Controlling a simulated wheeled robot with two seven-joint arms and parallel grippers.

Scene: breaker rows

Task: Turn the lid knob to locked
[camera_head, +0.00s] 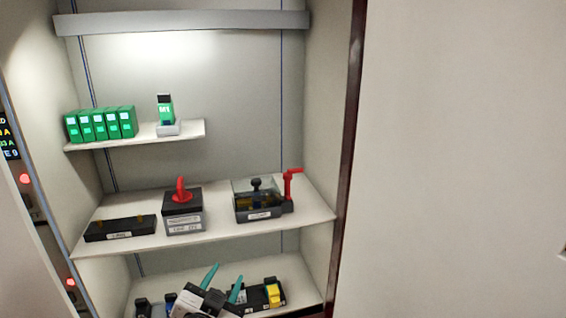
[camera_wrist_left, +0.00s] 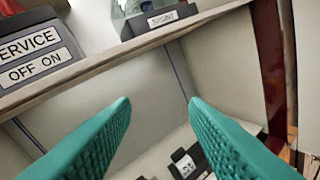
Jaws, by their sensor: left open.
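A dark box with a clear lid (camera_head: 243,187) stands on the middle shelf, at its right. A black knob (camera_head: 256,183) sits on top of the lid; its exact setting is too small to read. In the left wrist view, only the lower front of the box (camera_wrist_left: 140,20) shows at the top edge, and the knob is out of frame. My left gripper (camera_head: 224,281) has teal fingers. It is open and empty, below the middle shelf's front edge and lower than the box. My right gripper is not in view.
A red handle (camera_head: 289,187) stands at the box's right side. A service switch with a red knob (camera_head: 182,196) and a black block (camera_head: 120,229) are to its left. The shelf edge (camera_wrist_left: 85,75) lies above my fingers. A yellow-topped device (camera_head: 273,293) sits on the lower shelf.

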